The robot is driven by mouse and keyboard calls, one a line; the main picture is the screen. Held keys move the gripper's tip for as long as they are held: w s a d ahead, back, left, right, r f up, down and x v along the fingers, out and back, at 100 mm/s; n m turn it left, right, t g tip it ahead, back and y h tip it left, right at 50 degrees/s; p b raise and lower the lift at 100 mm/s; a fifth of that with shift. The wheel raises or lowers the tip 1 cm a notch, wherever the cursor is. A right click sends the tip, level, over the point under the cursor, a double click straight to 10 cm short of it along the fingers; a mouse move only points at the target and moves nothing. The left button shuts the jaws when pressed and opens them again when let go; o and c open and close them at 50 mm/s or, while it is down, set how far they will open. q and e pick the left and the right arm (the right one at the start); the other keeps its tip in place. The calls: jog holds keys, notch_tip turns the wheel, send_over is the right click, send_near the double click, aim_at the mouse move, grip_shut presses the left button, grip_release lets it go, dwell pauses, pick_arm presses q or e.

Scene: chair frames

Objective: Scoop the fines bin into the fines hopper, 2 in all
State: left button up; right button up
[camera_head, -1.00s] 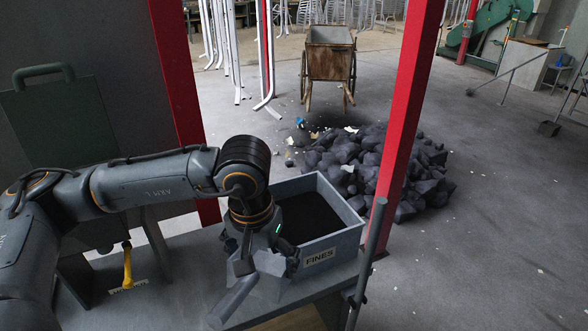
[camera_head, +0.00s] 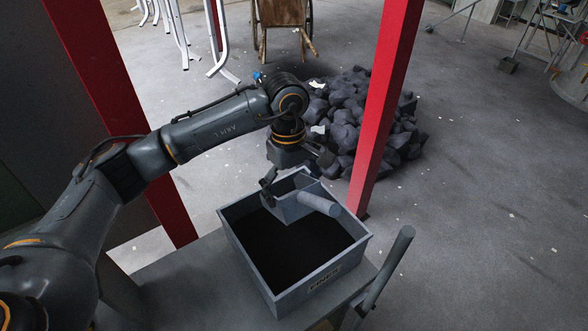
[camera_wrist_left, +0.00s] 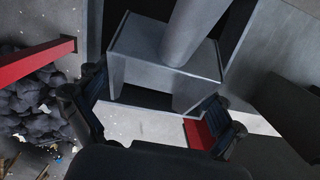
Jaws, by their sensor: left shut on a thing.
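The fines bin (camera_head: 345,268) is a grey open box with a "FINES" label on its near side, holding dark fines (camera_head: 298,245). My left gripper (camera_head: 294,174) is at the bin's far edge, shut on a grey metal scoop (camera_head: 290,206). The scoop is inside the bin at its far end, with its round handle (camera_head: 319,204) pointing towards the near right. In the left wrist view the scoop (camera_wrist_left: 140,55) sits between the fingers of my left gripper (camera_wrist_left: 155,108). Whether the scoop holds fines is hidden. The fines hopper cannot be made out now. My right gripper is out of view.
The bin stands on a grey bench (camera_head: 190,285). A red post (camera_head: 385,110) rises right of the bin, and another red post (camera_head: 120,110) is at left. A dark rock pile (camera_head: 350,125) lies behind, with a wooden cart (camera_head: 283,12) beyond. Open floor lies right.

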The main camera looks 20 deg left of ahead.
aim_at(292, 202)
pick_arm(q)
jog(key=f, duration=0.1)
jog(key=s+f+b, duration=0.1)
jog(key=f, duration=0.1)
jog(key=shift+s, duration=0.1)
notch_tip(292, 202, down, 9)
jog(key=b, duration=0.3)
jog(key=shift+w+r, duration=0.15)
jog(key=shift+w, duration=0.05)
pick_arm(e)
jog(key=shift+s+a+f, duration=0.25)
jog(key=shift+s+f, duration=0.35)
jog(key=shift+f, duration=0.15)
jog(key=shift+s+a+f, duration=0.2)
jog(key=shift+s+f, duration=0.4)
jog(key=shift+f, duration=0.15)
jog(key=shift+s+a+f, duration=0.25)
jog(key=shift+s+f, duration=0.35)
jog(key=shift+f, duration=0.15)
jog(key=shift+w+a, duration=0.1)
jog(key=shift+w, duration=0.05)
pick_arm(q)
jog(key=shift+d, duration=0.1)
jog(key=shift+s+d+b, duration=0.3)
jog(key=shift+b, duration=0.15)
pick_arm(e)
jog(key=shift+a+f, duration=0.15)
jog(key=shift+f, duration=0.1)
